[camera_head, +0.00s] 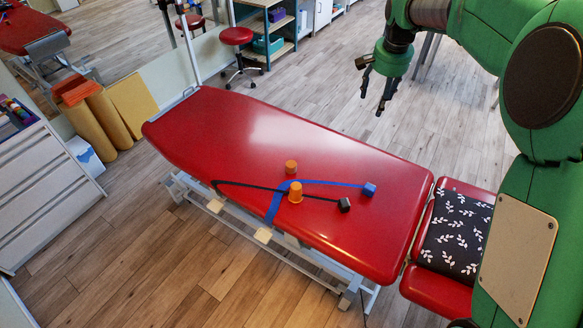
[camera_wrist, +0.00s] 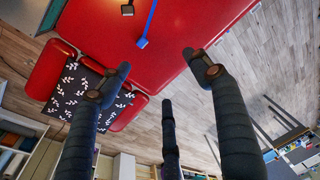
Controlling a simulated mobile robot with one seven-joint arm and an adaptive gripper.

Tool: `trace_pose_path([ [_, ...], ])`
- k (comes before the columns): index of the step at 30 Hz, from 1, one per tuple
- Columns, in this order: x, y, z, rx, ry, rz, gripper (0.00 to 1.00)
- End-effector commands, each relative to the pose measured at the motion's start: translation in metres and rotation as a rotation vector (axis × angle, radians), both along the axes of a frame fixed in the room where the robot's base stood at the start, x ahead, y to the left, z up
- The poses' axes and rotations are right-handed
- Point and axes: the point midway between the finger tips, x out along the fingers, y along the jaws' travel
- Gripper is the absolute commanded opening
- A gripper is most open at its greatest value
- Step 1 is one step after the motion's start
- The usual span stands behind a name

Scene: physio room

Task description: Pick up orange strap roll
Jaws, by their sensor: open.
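Two small orange things are on the red treatment table (camera_head: 230,115) in the head view. One is a short orange roll (camera_head: 291,167), standing clear of the straps. The other is a taller orange cylinder (camera_head: 296,191) close beside it, where a blue strap and a black strap cross. I take the short one as the orange strap roll, but the picture is small. My gripper (camera_head: 374,92) is open and empty, beyond the table's far side and well apart from both. The wrist view shows its spread fingers (camera_wrist: 160,78) with nothing between them; neither orange thing shows there.
A blue strap (camera_head: 325,182) with a blue block (camera_head: 369,189) and a black strap with a dark block (camera_head: 344,204) lie near the orange things. A leaf-patterned dark cushion (camera_head: 457,233) lies at the table's right end. A red stool (camera_head: 237,37) stands behind. The table's left half is bare.

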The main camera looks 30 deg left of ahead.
Motion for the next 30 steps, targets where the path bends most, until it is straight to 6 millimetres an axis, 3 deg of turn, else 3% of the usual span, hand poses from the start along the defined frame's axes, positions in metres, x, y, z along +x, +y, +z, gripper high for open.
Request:
trace_pose_path([
  [7, 0.017, 0.068, -0.058, -0.012, 0.038, -0.002, 0.63],
  [15, 0.024, 0.138, -0.125, -0.027, 0.072, -0.007, 0.63],
  [30, 0.003, 0.256, -0.268, -0.067, 0.131, -0.019, 0.63],
])
